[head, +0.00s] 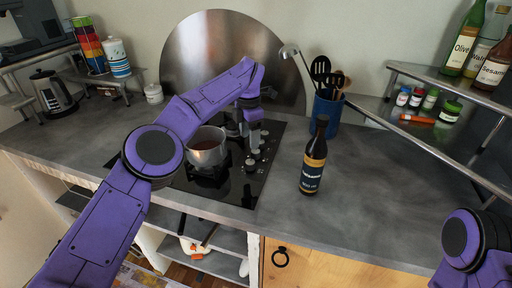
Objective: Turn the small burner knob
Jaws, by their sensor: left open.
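A black glass cooktop (240,190) is set in the grey counter, with a column of several small knobs (250,166) along its right side. I cannot tell which one is the small burner knob. My left gripper (254,143) is open and points down over the upper end of the knob column. It hides part of the far knobs, and I cannot tell whether it touches one. A steel pot (207,153) with reddish contents stands on a burner left of the knobs. Only a link of my right arm shows at the lower right; its gripper is out of view.
A dark bottle (313,160) stands right of the cooktop. Behind it is a blue utensil holder (327,112) with a ladle and spoons. A round metal sheet (200,50) leans on the wall. The front right counter (390,200) is clear.

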